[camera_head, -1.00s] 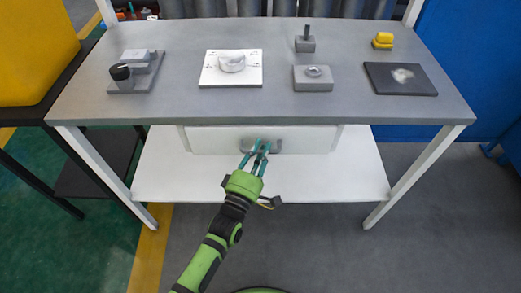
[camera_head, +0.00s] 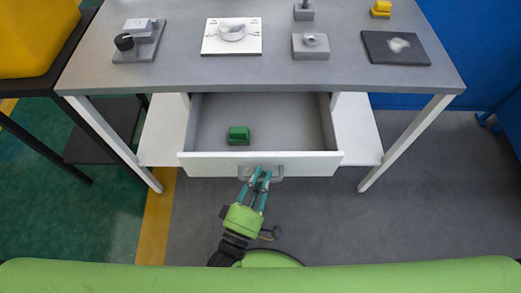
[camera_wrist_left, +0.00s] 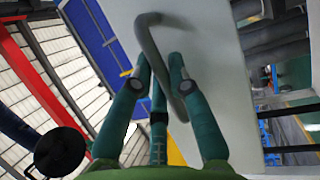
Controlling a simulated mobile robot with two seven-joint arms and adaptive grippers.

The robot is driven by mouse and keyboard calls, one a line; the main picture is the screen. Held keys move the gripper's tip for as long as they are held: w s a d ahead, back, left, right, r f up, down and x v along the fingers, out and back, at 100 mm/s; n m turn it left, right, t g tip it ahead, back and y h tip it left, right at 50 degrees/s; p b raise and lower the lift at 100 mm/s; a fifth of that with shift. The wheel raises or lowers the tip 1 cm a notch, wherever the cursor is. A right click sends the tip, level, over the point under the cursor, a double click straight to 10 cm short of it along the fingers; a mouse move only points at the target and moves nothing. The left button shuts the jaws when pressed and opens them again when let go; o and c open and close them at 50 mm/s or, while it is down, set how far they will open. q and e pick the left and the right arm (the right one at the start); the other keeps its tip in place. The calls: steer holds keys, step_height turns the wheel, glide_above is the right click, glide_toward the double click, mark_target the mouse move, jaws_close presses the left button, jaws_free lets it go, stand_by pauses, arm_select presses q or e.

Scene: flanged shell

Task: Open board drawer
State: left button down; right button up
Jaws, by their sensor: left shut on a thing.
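The white drawer (camera_head: 220,164) under the grey workbench is pulled out toward me, and its grey inside shows. A green block (camera_head: 238,135) lies in it, left of the middle. My left gripper (camera_head: 258,174) is at the drawer front, with its teal fingers on the grey bar handle (camera_head: 275,172). In the left wrist view the gripper (camera_wrist_left: 158,85) has its fingers around the curved handle (camera_wrist_left: 155,50) against the pale drawer face (camera_wrist_left: 215,70). My right gripper is not in view.
The grey workbench top (camera_head: 180,74) carries a white plate with a ring (camera_head: 232,48), a grey block (camera_head: 311,46), a dark plate (camera_head: 396,48) and a knob fixture (camera_head: 137,42). A white lower shelf (camera_head: 160,130) and bench legs (camera_head: 405,142) flank the drawer. The floor in front is clear.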

arm_select(q)
steer(key=shift+s, duration=2.7)
steer(key=c, duration=1.1)
jaws_free()
steer(key=shift+c, duration=0.2)
steer(key=v, duration=1.2)
